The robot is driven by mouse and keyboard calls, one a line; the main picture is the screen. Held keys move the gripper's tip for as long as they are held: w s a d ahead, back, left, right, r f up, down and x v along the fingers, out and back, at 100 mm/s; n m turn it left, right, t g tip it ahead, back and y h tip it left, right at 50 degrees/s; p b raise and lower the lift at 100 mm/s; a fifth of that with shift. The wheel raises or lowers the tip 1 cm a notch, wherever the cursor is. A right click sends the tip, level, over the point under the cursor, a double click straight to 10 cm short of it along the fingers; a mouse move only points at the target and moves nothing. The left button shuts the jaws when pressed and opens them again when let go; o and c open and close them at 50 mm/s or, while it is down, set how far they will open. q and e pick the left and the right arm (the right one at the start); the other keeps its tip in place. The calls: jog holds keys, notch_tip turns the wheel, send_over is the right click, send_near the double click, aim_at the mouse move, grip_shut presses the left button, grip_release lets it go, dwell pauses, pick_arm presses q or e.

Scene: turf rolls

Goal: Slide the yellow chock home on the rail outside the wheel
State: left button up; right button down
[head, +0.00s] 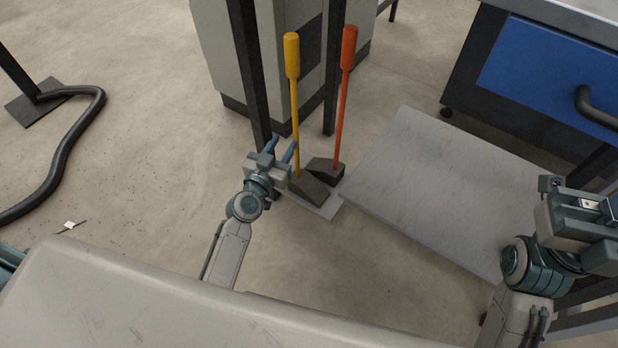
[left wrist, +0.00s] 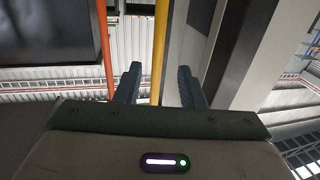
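The yellow chock is a dark wedge (head: 308,189) with an upright yellow handle (head: 294,110). It rests on a thin grey plate (head: 329,208) on the floor. My left gripper (head: 282,147) is just left of the lower handle in the head view, fingers apart. In the left wrist view the yellow handle (left wrist: 161,40) shows between the two spread fingers (left wrist: 160,86); I cannot tell whether it is within their reach. My right gripper (head: 598,208) is at the right edge, partly cut off. I cannot make out a wheel or rail.
A second chock with an orange handle (head: 346,95) stands close to the right. Dark posts (head: 249,75) and a grey cabinet (head: 218,50) stand behind. A large grey slab (head: 430,180) lies right, a blue-fronted bench (head: 550,65) beyond. Open floor with a black hose (head: 65,150) is left.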

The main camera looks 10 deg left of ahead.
aim_at(294, 128)
pick_arm(q)
jog(key=w, duration=0.2)
jog(key=w+d, duration=0.1)
jog(key=w, duration=0.4)
jog(key=shift+w+d+f, duration=0.1)
jog(key=shift+w+d, duration=0.15)
jog(key=shift+w, duration=0.15)
grip_shut()
dwell(1.0)
